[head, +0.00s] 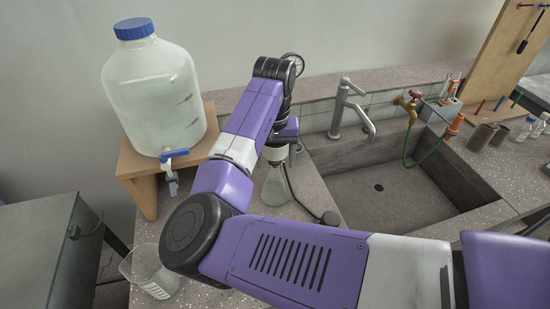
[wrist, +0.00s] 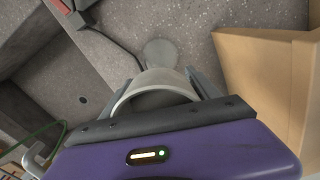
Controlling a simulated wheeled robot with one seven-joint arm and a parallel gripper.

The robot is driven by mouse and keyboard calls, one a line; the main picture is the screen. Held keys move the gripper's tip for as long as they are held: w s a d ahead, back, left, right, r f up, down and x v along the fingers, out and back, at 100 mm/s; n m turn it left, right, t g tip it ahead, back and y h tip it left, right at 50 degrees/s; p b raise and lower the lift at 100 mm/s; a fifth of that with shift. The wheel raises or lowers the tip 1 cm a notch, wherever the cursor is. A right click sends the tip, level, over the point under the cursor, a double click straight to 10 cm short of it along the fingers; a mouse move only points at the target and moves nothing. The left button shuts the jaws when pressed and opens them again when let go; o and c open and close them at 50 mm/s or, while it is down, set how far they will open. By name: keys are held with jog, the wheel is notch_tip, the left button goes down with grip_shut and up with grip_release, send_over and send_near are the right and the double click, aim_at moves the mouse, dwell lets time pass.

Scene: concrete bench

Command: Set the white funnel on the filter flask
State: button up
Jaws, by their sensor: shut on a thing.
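The white funnel (head: 275,155) is held in my gripper (head: 279,146), wide mouth up. In the wrist view the funnel's pale rim (wrist: 153,84) lies between the two fingers of my gripper (wrist: 168,76). The clear conical filter flask (head: 275,188) stands upright on the bench directly below the funnel in the head view. Its rounded glass body (wrist: 160,51) shows just beyond the funnel in the wrist view. The funnel's stem and the flask's mouth are hidden, so I cannot tell whether they touch.
A large jug (head: 155,95) with a blue cap and tap stands on a wooden stand (head: 143,188) at left. A clear beaker (head: 150,272) is at the front left. A dark hose (head: 296,190) runs beside the flask. The sink (head: 378,205) opens to the right.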

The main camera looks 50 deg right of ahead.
aim_at(275, 154)
jog(key=o, duration=1.6)
jog(key=shift+c, duration=0.2)
notch_tip(275, 154, up, 8)
jog(key=shift+f+b, duration=0.1)
jog(key=shift+b, duration=0.2)
